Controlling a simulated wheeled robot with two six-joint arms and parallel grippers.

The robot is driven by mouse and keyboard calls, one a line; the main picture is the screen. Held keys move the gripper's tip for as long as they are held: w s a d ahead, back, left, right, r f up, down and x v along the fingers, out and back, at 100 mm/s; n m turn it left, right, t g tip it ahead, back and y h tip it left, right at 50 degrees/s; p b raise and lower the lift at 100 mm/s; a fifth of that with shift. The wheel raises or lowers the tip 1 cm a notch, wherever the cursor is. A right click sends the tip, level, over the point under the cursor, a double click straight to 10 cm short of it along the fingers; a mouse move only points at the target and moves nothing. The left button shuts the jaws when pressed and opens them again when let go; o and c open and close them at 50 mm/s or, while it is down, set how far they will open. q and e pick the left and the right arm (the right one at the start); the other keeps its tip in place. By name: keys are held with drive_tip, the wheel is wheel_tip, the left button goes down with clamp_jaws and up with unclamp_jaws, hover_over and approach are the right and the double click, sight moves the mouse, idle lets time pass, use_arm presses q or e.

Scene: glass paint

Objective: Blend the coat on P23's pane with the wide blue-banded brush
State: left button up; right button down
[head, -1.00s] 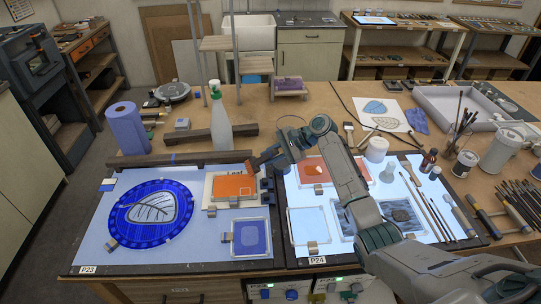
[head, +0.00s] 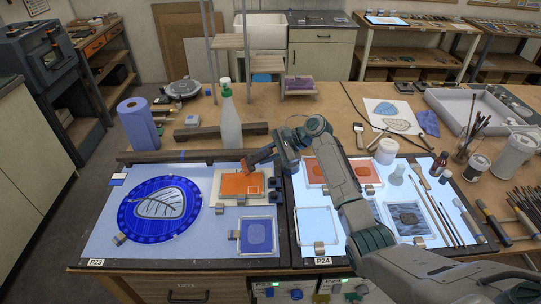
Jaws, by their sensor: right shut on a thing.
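The round blue pane (head: 158,210) with a pale leaf lies on the left light table, above the P23 label (head: 96,262). My right gripper (head: 272,158) is over the back right of that table, near an orange pane (head: 240,186) and right of the round pane, apart from it. It is shut on a small orange-brown thing (head: 260,157), seen partly. I cannot make out a blue band or bristles on it. A wide flat brush (head: 358,132) lies on the bench behind the right table; its band is too small to read. My left gripper is not in view.
A smaller blue pane (head: 257,237) lies at the P23 table's front right. The P24 table (head: 333,258) holds several panes and slim brushes.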

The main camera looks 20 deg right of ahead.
drive_tip(key=w+a, duration=0.2)
drive_tip(key=a, duration=0.5)
drive_tip(key=shift+a, duration=0.35)
idle(0.5)
drive_tip(key=shift+w, duration=0.1)
drive_tip(key=shift+r, duration=2.5)
